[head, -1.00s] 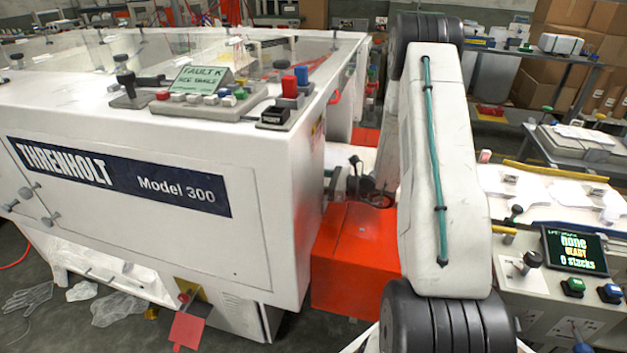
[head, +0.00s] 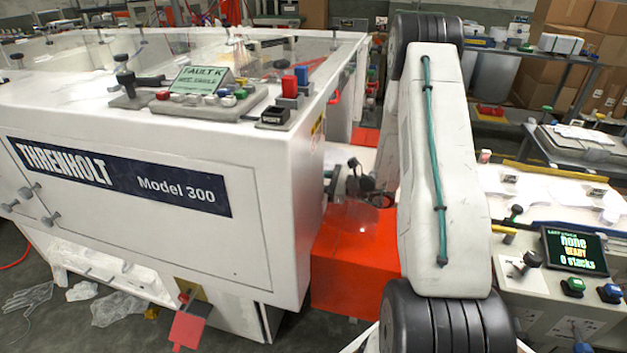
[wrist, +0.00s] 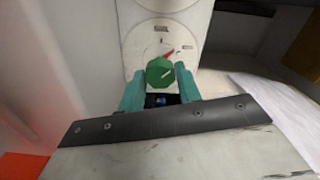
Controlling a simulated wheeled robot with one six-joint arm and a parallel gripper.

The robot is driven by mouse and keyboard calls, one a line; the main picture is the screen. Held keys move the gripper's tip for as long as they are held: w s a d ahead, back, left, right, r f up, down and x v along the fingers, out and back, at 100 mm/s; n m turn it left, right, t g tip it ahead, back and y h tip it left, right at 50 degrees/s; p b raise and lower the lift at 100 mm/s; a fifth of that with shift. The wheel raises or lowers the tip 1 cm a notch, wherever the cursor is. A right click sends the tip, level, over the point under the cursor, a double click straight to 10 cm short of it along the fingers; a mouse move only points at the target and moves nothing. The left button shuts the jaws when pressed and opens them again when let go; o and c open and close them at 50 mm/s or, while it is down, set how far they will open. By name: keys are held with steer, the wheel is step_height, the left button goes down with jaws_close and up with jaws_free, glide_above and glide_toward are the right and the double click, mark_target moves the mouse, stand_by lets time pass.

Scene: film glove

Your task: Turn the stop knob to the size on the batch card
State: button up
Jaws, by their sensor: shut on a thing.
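The green faceted knob (wrist: 159,71) sits on a round white dial plate (wrist: 138,45) in the wrist view. A red mark shows on the plate just above the knob, slanting up and right; the scale print is too small to read. My gripper (wrist: 160,80) is shut on the knob, with a teal finger on either side. In the head view my gripper (head: 362,187) is at the right side of the white machine (head: 130,235); the knob is hidden there. I cannot make out a batch card with a size.
Another round dial (wrist: 166,4) lies just above, cut off by the frame. White sheets (wrist: 270,105) lie to the right in the wrist view. A red-orange block (head: 355,265) stands below my gripper. A screen (head: 575,250) at right reads none, ready, 0 stacks.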

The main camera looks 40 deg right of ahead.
steer(key=n, duration=0.9)
steer(key=shift+n, duration=0.4)
stand_by(0.4)
steer(key=o, duration=1)
steer(key=shift+c, duration=0.2)
steer(key=shift+v, duration=3.95)
steer(key=shift+r, duration=0.1)
